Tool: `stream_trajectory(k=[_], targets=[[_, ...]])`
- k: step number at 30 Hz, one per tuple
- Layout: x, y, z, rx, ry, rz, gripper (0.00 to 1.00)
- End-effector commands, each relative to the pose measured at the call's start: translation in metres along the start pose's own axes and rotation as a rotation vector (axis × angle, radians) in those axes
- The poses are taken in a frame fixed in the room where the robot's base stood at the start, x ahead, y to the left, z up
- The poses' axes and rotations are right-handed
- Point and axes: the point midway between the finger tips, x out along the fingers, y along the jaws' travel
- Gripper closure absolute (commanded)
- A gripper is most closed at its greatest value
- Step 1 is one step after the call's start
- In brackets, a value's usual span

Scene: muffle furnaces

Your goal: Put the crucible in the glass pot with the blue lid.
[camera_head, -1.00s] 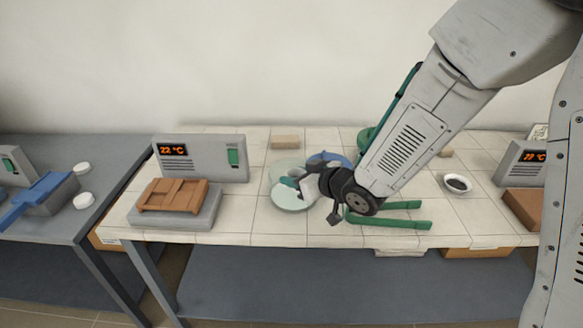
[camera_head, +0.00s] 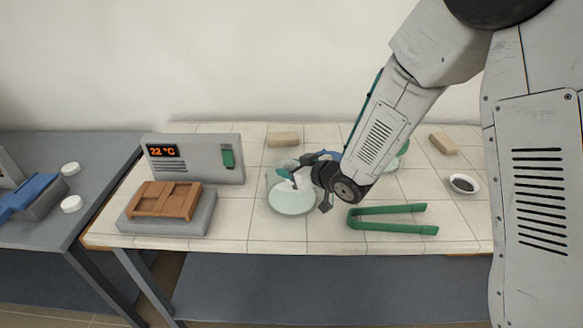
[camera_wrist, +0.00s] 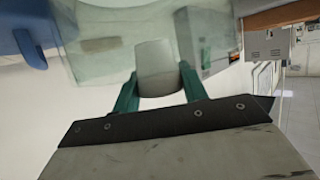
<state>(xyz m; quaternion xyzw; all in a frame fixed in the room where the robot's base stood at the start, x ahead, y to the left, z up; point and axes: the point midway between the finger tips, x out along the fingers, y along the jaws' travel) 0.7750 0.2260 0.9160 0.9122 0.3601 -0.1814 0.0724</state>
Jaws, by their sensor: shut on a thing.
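The glass pot (camera_head: 292,205) is a pale green, see-through round vessel near the middle of the tiled table; its glass also fills the upper left of the wrist view (camera_wrist: 100,62). My gripper (camera_wrist: 158,84), with green fingers, is shut on the crucible (camera_wrist: 156,62), a small whitish cup. In the head view my gripper (camera_head: 290,175) is over the back part of the pot. I cannot tell whether the crucible is inside the rim. The blue lid (camera_head: 329,155) lies behind my gripper, mostly hidden; a blue part shows in the wrist view (camera_wrist: 22,38).
A furnace (camera_head: 205,172) reading 22 °C stands left, with a brown brick piece (camera_head: 165,200) before it. Green tongs (camera_head: 390,227) lie right of the pot. A small bowl with dark contents (camera_head: 463,184) is further right. A tan block (camera_head: 283,139) lies behind.

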Motion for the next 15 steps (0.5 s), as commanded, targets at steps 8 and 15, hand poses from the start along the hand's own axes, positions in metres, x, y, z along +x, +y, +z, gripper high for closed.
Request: stream_trajectory(k=[8,15], targets=[[0.001,0.002,0.004,0.001,0.0,0.001,0.79],[0.004,0.001,0.011,0.0,0.0,0.001,0.79]])
